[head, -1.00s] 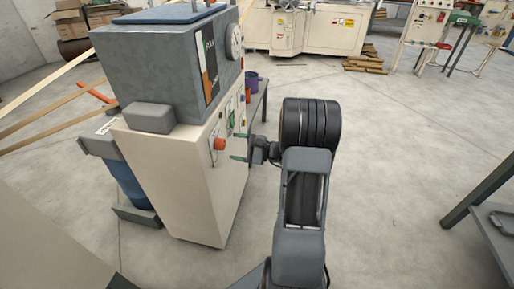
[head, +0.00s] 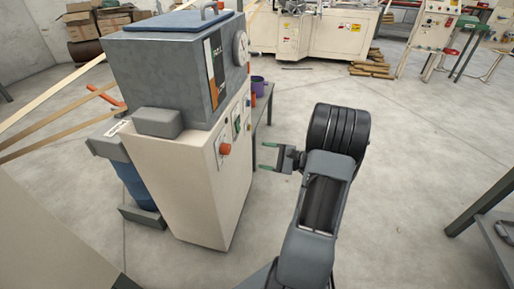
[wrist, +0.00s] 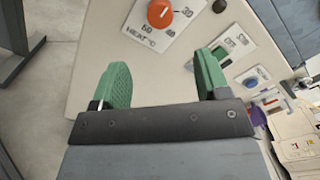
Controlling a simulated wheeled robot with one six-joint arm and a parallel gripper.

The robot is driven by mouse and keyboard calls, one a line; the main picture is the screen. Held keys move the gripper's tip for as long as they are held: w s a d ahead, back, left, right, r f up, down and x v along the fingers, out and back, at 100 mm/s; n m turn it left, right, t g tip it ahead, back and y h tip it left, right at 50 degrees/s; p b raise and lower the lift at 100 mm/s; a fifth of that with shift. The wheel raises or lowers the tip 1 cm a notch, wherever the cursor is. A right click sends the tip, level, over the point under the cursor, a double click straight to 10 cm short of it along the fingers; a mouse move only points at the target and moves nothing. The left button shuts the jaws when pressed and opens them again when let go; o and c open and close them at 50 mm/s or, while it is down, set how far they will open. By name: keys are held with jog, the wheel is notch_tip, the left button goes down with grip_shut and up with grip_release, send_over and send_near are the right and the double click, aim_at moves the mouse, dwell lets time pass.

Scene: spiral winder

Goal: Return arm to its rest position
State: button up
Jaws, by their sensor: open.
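My gripper (head: 268,157) is open and empty, its green-padded fingers pointing left toward the front panel of the cream and grey machine (head: 190,185). A gap of floor shows between the fingertips and the panel. The wrist view shows my gripper (wrist: 160,85) with its two green fingers apart and nothing between them. Beyond them are an orange knob (wrist: 159,13) on a dial plate marked HEAT and a blue button (wrist: 252,82). The orange knob also shows in the head view (head: 225,149).
A purple container (head: 258,85) stands on a small table behind the machine. A dark table (head: 488,200) stands at the right edge. Large cream machinery (head: 330,35) and wood stacks (head: 372,69) are at the back. The floor between is clear.

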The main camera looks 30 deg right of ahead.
jog(key=s+a+r+n+g+h+p, duration=0.1)
jog(key=s+a+r+n+g+p, duration=0.2)
jog(key=a+r+n+g+p, duration=0.35)
jog(key=s+a+r+n+g+h+p, duration=0.1)
jog(key=s+a+r+n+g+p, duration=0.15)
jog(key=a+r+g+p, duration=0.45)
jog(key=s+a+r+n+t+h+p, duration=0.2)
jog(key=s+a+r+n+h+p, duration=0.1)
jog(key=r, duration=0.6)
jog(key=s+a+r+n+t+h+p, duration=0.1)
jog(key=s+a+r+n+h+p, duration=0.2)
jog(key=r+n+h+p, duration=0.3)
notch_tip(320, 180, up, 4)
jog(key=h+p, duration=0.1)
jog(key=p, duration=0.3)
jog(key=shift+s+f+t, duration=0.25)
jog(key=shift+s+t, duration=0.05)
jog(key=shift+t, duration=0.05)
jog(key=shift+a, duration=0.1)
